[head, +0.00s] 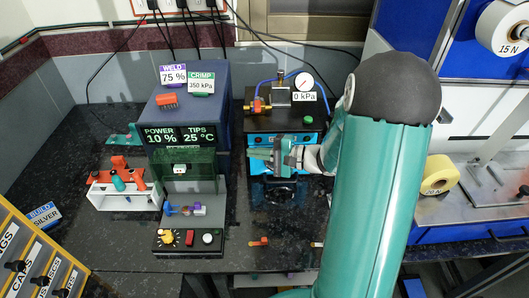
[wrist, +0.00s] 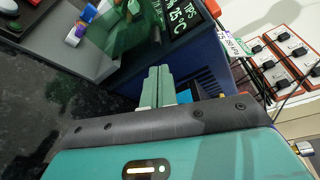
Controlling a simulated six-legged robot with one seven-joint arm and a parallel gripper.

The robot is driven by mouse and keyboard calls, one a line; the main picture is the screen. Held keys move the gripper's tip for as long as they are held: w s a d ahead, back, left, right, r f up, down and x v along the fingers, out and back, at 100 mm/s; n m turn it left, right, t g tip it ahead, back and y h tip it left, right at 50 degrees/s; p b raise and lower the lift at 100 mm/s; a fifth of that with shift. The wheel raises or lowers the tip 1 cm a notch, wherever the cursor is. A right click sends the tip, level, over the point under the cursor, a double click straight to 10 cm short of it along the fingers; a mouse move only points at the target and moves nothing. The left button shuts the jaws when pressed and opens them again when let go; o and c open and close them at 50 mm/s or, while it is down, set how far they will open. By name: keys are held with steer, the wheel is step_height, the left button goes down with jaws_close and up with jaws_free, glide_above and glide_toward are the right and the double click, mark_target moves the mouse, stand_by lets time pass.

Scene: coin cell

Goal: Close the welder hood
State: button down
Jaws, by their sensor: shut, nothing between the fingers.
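The welder (head: 190,110) is the blue-grey machine on the left of the bench, with a display reading POWER 10 % and TIPS 25 °C. Its translucent dark green hood (head: 184,166) hangs in front below the display and looks raised, with the working space under it exposed. The hood also shows at the top of the wrist view (wrist: 122,38). My gripper (head: 262,154) is to the right of the hood, apart from it, in front of the crimper. Its two pale green fingers (wrist: 156,82) are together and empty, pointing towards the welder's side in the wrist view.
The crimper (head: 285,122) stands right of the welder, partly hidden by my arm. A white rack (head: 122,196) stands left of the welder. Small coloured parts (head: 187,210) lie under the hood, above a panel of knobs (head: 188,239). The dark counter in front is mostly clear.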

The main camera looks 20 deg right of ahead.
steer(key=x, duration=0.6)
steer(key=shift+d, duration=0.1)
stand_by(0.5)
